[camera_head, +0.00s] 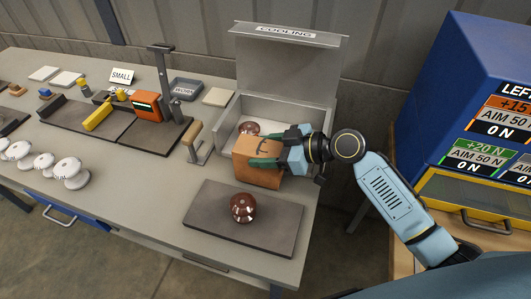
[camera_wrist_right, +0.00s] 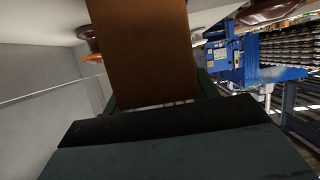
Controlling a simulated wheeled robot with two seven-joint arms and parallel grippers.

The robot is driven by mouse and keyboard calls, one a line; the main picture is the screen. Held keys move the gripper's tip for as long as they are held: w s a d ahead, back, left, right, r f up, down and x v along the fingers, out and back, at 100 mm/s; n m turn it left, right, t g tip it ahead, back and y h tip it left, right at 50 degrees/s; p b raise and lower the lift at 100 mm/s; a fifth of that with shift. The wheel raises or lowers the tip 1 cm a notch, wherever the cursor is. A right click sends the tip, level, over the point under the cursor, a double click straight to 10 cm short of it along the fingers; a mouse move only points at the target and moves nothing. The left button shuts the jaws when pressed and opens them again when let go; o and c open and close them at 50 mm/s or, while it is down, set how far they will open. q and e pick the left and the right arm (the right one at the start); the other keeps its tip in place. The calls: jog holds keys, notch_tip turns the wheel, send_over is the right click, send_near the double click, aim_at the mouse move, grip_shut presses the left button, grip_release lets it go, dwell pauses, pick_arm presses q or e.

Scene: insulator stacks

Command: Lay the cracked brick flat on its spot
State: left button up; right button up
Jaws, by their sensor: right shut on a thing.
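The cracked brick (camera_head: 257,172) is an orange-brown block with a dark crack mark on its face. My right gripper (camera_head: 270,148) is shut on it, with dark green fingers at its sides. In the head view the brick is in front of the open grey box labelled COOLING (camera_head: 285,112), behind the dark mat (camera_head: 215,213). I cannot tell whether its underside touches the table. In the right wrist view the brick (camera_wrist_right: 145,45) fills the upper middle, between the fingers. The brick's spot cannot be made out. My left gripper is not in view.
A brown glossy insulator (camera_head: 242,207) sits on the dark mat, and another (camera_head: 249,128) is in the box. A wooden-handled tool (camera_head: 194,140) stands left of the brick. White insulators (camera_head: 70,172) line the left front. A blue cabinet (camera_head: 465,90) stands right.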

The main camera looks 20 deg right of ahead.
jog(key=shift+w+f, duration=0.1)
jog(key=shift+f, duration=0.35)
jog(key=o, duration=1.3)
jog(key=shift+f, duration=0.15)
jog(key=v, duration=1.2)
jog(key=shift+b, duration=0.35)
